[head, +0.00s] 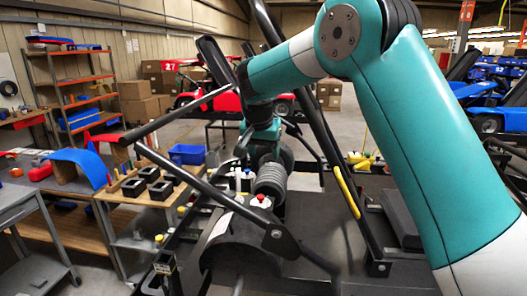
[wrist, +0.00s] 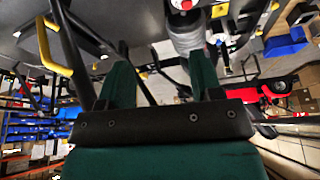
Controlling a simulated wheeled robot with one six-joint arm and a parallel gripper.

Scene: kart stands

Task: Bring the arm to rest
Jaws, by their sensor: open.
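My teal arm crosses the upper right of the head view, and its wrist hangs over the black frame of a kart stand (head: 330,235). In the wrist view, my gripper (wrist: 160,62) shows two green fingers spread apart on a dark bar. Nothing is seen between the fingers. In the head view the fingers are too small and covered to make out. Beneath the wrist is a grey ribbed cylinder (head: 270,183) with a red-topped cap (head: 262,201) near it; the cylinder also shows beyond the fingers in the wrist view (wrist: 186,38).
Black tubes rise close around my arm, one with a yellow grip (head: 346,190). A wooden bench (head: 130,205) with black square holders (head: 147,173) and a blue bin (head: 187,154) stands left. A grey cart (head: 35,225) is at far left. Karts and cardboard boxes are behind.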

